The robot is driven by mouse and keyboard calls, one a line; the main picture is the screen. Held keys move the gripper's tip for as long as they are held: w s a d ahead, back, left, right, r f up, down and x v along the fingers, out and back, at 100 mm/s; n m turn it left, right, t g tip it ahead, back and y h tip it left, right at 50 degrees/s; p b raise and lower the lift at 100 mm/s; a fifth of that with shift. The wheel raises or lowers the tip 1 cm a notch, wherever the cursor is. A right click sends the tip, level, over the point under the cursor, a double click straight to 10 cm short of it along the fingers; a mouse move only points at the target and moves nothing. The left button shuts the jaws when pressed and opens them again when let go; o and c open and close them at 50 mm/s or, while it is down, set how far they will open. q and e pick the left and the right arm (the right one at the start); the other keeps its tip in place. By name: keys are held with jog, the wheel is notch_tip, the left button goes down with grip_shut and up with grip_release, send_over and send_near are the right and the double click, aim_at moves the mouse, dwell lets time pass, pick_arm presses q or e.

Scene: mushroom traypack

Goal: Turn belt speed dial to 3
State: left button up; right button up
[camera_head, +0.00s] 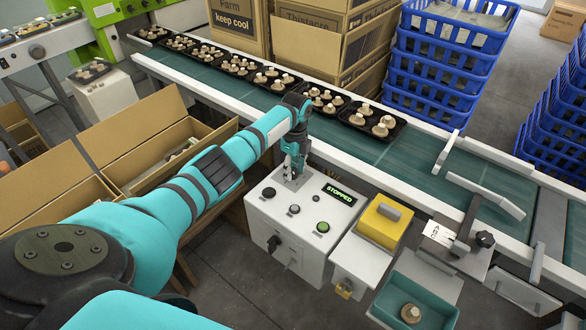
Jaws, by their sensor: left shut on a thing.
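The white control box (284,225) stands in front of the conveyor, with a display (339,194) reading STOPPED. My left gripper (289,176) points down at the back left of its top face. It is shut on a small part there, which appears to be the belt speed dial; the fingers hide most of it, and its setting cannot be read. Black round controls (268,192) and a green button (322,227) sit on the top, and a black knob (273,243) is on the front. My right gripper is not in view.
The green belt (364,150) carries several black mushroom trays (372,119) behind the box. A yellow-topped unit (383,220) and a teal bin (415,290) with a mushroom stand to the right. Cardboard boxes (150,150) flank my left arm; blue crates (440,60) stand behind.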

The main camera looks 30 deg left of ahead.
aim_at(295, 169)
pick_arm(q)
jog(key=o, duration=1.1)
jog(key=shift+o, duration=0.2)
jog(key=shift+r, duration=0.1)
notch_tip(295, 169, up, 12)
jog(key=shift+w, duration=0.45)
